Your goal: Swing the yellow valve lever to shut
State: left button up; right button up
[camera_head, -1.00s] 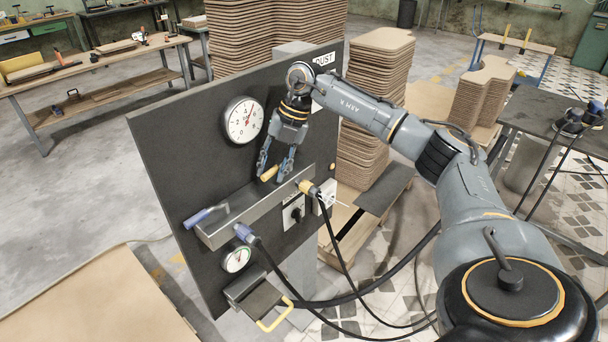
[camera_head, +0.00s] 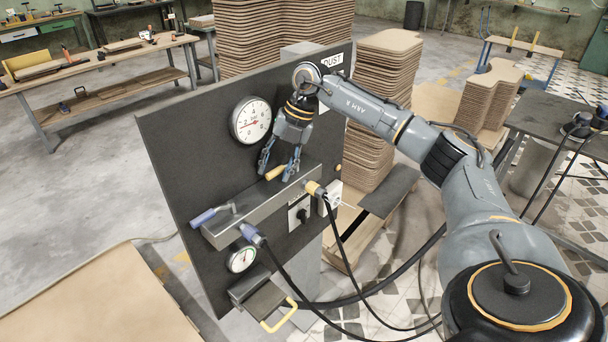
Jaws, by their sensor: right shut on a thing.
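The yellow valve lever (camera_head: 275,173) shows as a short yellow grip above the grey metal box (camera_head: 262,203) on the dark upright panel. My right gripper (camera_head: 277,174) reaches down in front of the panel, with its two fingers closed around the yellow grip. The fingers hide part of the grip, and the lever's pivot is hard to make out. A blue-handled lever (camera_head: 203,217) stands at the left end of the same box. My left gripper is not in view.
A yellow loop handle (camera_head: 279,318) juts out below. Board stacks (camera_head: 382,100) stand behind the panel.

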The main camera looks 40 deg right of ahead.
jog(key=shift+w+d+r+p, duration=0.15)
jog(key=shift+d+r+p, duration=0.15)
jog(key=shift+r+p, duration=0.4)
jog(key=p+v, duration=0.4)
jog(key=v, duration=0.1)
jog(key=shift+d+r, duration=0.1)
jog(key=shift+d, duration=0.05)
jog(key=shift+s, duration=0.2)
